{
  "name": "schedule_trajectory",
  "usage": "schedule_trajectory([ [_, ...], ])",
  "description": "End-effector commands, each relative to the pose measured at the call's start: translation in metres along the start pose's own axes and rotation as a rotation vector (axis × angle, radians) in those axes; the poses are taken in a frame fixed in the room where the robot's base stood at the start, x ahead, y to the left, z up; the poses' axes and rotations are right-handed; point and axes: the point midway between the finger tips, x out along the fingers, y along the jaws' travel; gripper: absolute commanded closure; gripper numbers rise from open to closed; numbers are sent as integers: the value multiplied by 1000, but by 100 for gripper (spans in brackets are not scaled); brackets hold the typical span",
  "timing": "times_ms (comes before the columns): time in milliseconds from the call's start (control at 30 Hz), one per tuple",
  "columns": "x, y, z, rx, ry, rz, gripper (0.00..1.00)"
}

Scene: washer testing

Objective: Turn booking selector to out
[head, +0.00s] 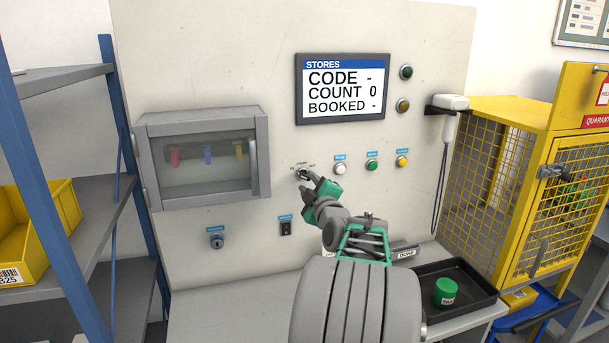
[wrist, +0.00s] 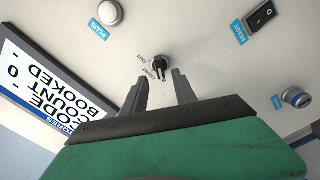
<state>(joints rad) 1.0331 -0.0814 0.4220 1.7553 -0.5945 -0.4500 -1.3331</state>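The booking selector (wrist: 160,66) is a small black rotary knob on the pale panel, with printed position words beside it; "OUT" is readable in the wrist view. In the head view the selector (head: 302,174) sits below the screen and is partly covered by my gripper (head: 314,186). In the wrist view my gripper (wrist: 162,86) has its two dark fingers apart, one on each side of the knob's line, with the knob just past the tips. I cannot tell whether they touch it. The screen (head: 343,88) reads CODE -, COUNT 0, BOOKED -.
White (head: 340,169), green (head: 372,165) and yellow (head: 402,161) buttons lie right of the selector. A black rocker switch (head: 286,228) and a key switch (head: 216,241) are below. A glass-fronted cabinet (head: 204,158) is left. A black tray (head: 478,298) holds a green round container (head: 445,292).

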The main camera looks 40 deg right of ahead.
Motion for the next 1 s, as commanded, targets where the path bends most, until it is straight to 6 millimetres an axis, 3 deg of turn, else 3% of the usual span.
schedule_trajectory([
  [200, 34, 1, -2, 2, 0, -3, 66],
  [500, 39, -1, -1, 2, -1, -2, 66],
  [900, 39, -1, -1, 2, -1, -2, 99],
  [1000, 39, -1, -1, 2, -1, -2, 100],
])
